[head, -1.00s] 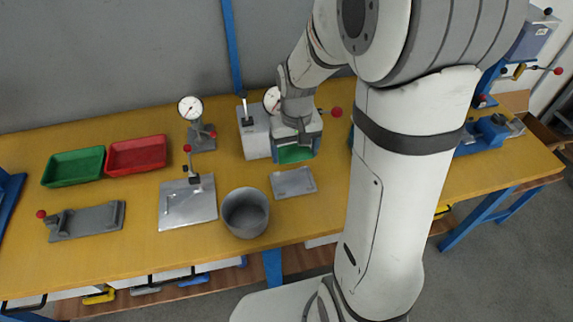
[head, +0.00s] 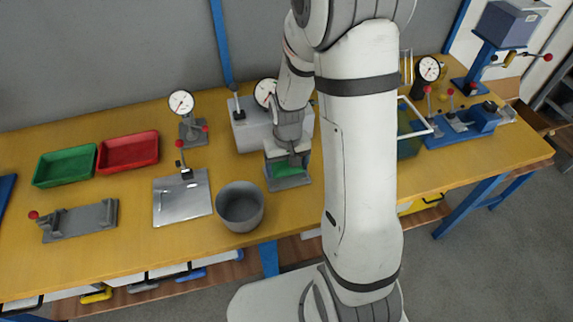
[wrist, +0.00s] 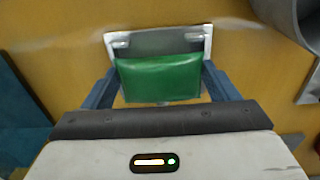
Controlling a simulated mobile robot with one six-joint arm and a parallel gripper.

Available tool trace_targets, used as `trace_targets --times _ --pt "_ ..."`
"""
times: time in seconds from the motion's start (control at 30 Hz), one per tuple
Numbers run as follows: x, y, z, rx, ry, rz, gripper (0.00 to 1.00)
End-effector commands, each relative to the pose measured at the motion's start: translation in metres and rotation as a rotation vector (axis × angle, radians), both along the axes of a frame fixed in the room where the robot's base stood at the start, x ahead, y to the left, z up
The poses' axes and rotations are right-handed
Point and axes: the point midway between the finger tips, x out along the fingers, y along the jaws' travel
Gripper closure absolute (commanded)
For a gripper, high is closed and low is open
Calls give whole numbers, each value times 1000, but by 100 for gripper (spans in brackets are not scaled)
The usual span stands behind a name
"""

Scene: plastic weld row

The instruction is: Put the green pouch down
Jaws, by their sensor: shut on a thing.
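The green pouch (wrist: 160,78) is between the two fingers of my gripper (wrist: 160,92) in the wrist view. The gripper is shut on it. In the head view the pouch (head: 278,170) shows just below my gripper (head: 280,165), over a small grey metal plate (head: 291,182) on the bench. The plate's far part (wrist: 160,42) shows beyond the pouch in the wrist view. I cannot tell whether the pouch touches the plate.
A grey round bin (head: 241,208) stands left of the plate. A metal sheet with a clamp (head: 182,205) lies farther left. Red (head: 128,153) and green (head: 66,167) trays sit at the back left. A white-framed container (head: 413,133) stands right of my arm.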

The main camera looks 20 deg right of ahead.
Motion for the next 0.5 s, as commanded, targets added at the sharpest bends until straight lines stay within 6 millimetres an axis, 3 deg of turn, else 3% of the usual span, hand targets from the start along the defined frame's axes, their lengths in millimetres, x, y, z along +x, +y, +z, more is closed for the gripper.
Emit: trace_targets --times 0.5 --pt "-3 1 -16 0 8 2 41"
